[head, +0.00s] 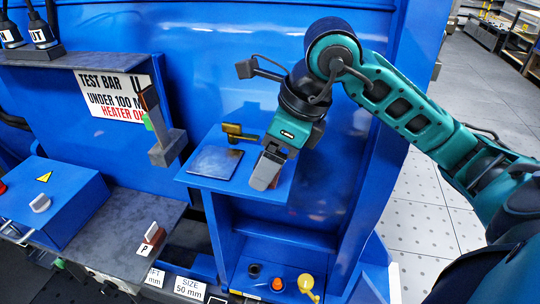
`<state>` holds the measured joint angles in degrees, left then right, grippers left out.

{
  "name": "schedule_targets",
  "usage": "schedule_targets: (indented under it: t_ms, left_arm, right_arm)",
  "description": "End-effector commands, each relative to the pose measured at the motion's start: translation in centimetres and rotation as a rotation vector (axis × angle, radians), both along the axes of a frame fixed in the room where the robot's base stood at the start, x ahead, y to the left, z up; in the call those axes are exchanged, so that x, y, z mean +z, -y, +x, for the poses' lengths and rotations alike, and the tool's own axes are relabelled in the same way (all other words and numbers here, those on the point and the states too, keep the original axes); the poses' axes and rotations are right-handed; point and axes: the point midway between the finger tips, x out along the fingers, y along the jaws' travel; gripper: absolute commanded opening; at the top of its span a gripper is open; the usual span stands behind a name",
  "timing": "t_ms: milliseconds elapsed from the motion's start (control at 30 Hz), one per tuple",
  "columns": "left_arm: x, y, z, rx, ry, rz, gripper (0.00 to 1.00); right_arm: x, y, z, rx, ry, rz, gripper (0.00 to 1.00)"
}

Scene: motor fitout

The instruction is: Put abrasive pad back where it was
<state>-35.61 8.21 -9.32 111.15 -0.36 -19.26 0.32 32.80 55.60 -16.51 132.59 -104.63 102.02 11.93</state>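My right arm comes in from the right, and its gripper (264,175) points down over the right part of a small blue shelf (222,184). Its grey fingers are seen from the side, so the gap between them and anything held there is hidden. A flat dark grey square (215,162), which may be the abrasive pad, lies on the shelf to the left of the gripper, apart from it. I cannot tell for certain that it is the pad. My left gripper is not in view.
A brass-coloured handle (238,132) is behind the square. A grey block (168,148) stands out left of the shelf. A lower blue shelf holds a yellow knob (306,283) and an orange one (277,283). A blue box (60,190) is at left.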

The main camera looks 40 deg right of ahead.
Motion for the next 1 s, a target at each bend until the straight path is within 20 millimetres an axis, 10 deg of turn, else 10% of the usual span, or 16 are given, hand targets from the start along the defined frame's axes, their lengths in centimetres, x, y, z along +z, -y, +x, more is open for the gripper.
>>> schedule_targets:
  t_ms: [467,1000]
  left_arm:
    - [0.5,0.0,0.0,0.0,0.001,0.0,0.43]
    - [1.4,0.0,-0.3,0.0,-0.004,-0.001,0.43]
  right_arm:
    - [0.9,0.2,-0.1,-0.001,0.003,0.0,0.88]
    - [10.5,2.7,-3.1,-0.002,0.003,-0.001,0.88]
